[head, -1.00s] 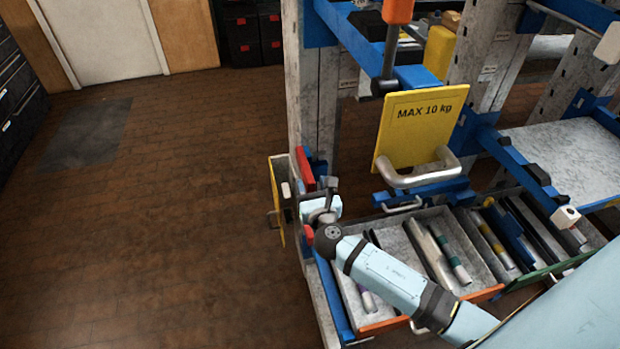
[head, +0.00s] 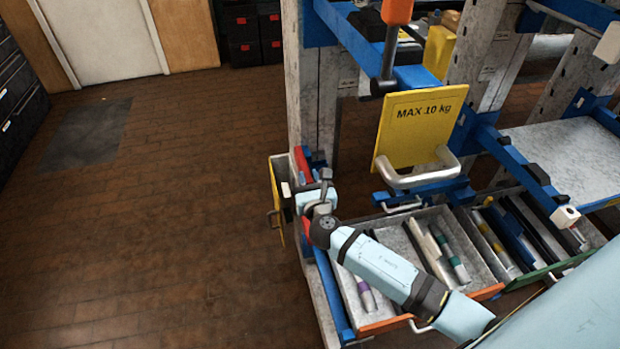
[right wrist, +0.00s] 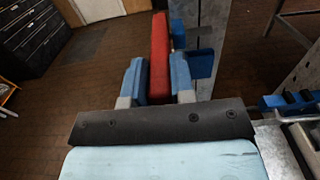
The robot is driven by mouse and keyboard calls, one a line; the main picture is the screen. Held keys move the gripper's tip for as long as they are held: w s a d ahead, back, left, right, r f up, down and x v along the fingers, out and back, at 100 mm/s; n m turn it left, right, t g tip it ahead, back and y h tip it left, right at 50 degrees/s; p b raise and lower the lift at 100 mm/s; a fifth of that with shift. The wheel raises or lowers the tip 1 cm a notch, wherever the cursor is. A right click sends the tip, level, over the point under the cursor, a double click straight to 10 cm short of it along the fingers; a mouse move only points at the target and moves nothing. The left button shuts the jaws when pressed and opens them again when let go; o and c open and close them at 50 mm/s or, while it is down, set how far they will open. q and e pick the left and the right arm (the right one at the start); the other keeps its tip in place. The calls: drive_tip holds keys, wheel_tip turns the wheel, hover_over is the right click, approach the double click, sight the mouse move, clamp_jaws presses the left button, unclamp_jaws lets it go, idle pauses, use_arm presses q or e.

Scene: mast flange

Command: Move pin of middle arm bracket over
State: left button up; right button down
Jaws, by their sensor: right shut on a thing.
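My right gripper (right wrist: 157,85) has its two blue-padded fingers shut on an upright red bar (right wrist: 160,50). In the head view the red bar (head: 301,164) stands at the left side of the front grey upright (head: 313,110), with my right gripper (head: 308,182) just below it. Blue bracket parts (right wrist: 201,66) sit right beside the bar at the upright. I cannot tell whether the bar is the pin itself or where it is seated; its lower end is hidden behind my gripper. My left gripper is not in view.
A yellow plate with a handle (head: 277,190) hangs close left of the gripper. A "MAX 10 kg" plate (head: 420,125) hangs from a blue arm (head: 350,40). Open drawers (head: 388,323) with bars lie below my right arm. The floor at left is clear.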

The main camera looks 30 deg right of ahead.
drive_tip(key=a, duration=0.2)
drive_tip(key=w+a, duration=0.1)
drive_tip(key=a, duration=0.2)
drive_tip(key=shift+w+p, duration=0.1)
drive_tip(key=shift+p, duration=0.2)
drive_tip(key=c, duration=1.4)
unclamp_jaws()
drive_tip(key=o, duration=0.4)
drive_tip(key=shift+a, duration=0.1)
drive_tip(key=shift+o, duration=0.2)
drive_tip(key=v, duration=1.3)
drive_tip(key=shift+s+b, duration=0.35)
